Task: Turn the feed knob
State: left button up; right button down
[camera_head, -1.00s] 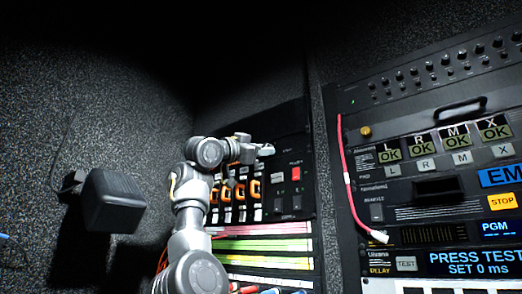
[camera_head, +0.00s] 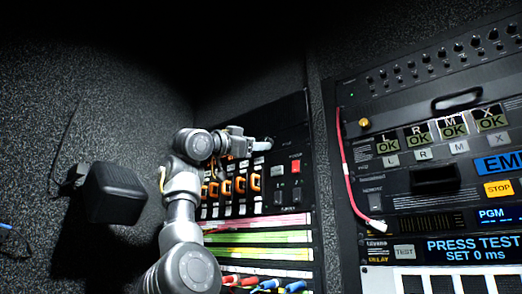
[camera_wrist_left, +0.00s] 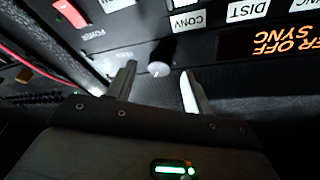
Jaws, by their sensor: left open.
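A small dark knob with a pale grey face (camera_wrist_left: 159,68) stands out from the panel in the left wrist view, near the CONV label; I take it as the feed knob, though its own label is not readable. My left gripper (camera_wrist_left: 158,78) is open, with one fingertip on each side of the knob in the picture. I cannot tell whether either finger touches it. In the head view my left gripper (camera_head: 262,145) reaches the upper part of the switch panel (camera_head: 292,130) and hides the knob. My right gripper is not in view.
A red switch (camera_head: 296,166) and orange-ringed controls (camera_head: 240,184) sit below the gripper. To the right is a rack with a brass knob (camera_head: 365,123) and a hanging pink cable (camera_head: 349,185). A black box (camera_head: 113,192) is on the left wall.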

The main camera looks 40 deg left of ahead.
pick_arm(q)
jog(key=b+v, duration=0.4)
jog(key=v, duration=0.4)
jog(key=shift+s+a, duration=0.1)
